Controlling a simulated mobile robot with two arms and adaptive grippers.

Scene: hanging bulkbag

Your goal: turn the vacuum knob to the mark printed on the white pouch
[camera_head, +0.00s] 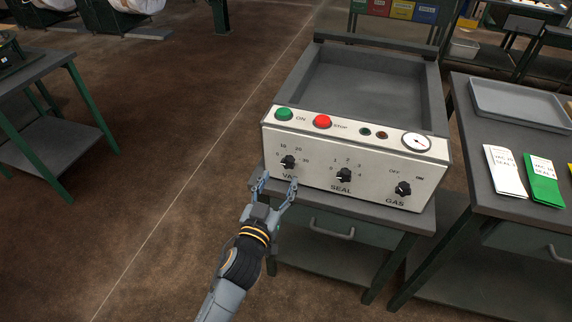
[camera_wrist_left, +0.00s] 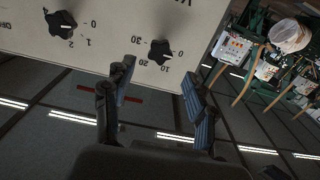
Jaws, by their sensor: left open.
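The vacuum knob (camera_head: 288,162) is black, on the left of the white front panel above "VAC", with marks from 0 to 30 around it. It also shows in the left wrist view (camera_wrist_left: 160,53); I cannot tell surely which mark its pointer faces. The white pouch (camera_head: 505,172) lies on the right table with VAC and SEAL lines printed on it; the figures are too small to read surely. My left gripper (camera_head: 277,184) is open and empty, just in front of and below the vacuum knob, apart from it. My right gripper is not in view.
The seal knob (camera_head: 344,175) and gas knob (camera_head: 403,188) sit to the right on the same panel. A green button (camera_head: 284,114), a red button (camera_head: 322,121) and a gauge (camera_head: 416,141) are above. A green pouch (camera_head: 544,180) lies beside the white one.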

